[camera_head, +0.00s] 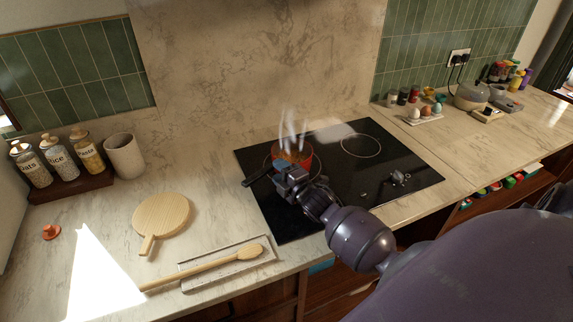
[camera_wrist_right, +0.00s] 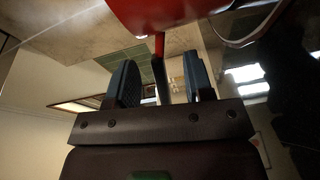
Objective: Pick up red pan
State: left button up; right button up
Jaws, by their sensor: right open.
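The red pan (camera_head: 305,158) stands on the left part of the black cooktop, steaming, with brownish contents. My right gripper (camera_head: 284,176) is at the near side of the pan, close to the handle, and hides part of both. In the right wrist view, the pan's red side (camera_wrist_right: 190,12) fills the top. My right gripper (camera_wrist_right: 160,82) is open there, with the handle (camera_wrist_right: 158,48) lined up between its two fingers. I cannot tell whether either finger touches it. My left gripper is out of view.
A round wooden board (camera_head: 162,215) and a wooden spoon (camera_head: 205,268) on a tray lie left on the counter. Jars (camera_head: 62,163) and a cup (camera_head: 125,156) stand behind. An egg holder (camera_head: 424,117) and a kettle (camera_head: 470,95) stand at right.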

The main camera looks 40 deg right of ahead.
jog(key=shift+w+b, duration=1.1)
jog(key=shift+w, duration=1.15)
jog(key=shift+c, duration=0.3)
grip_shut()
jog(key=shift+r, duration=0.1)
jog(key=shift+r, duration=0.15)
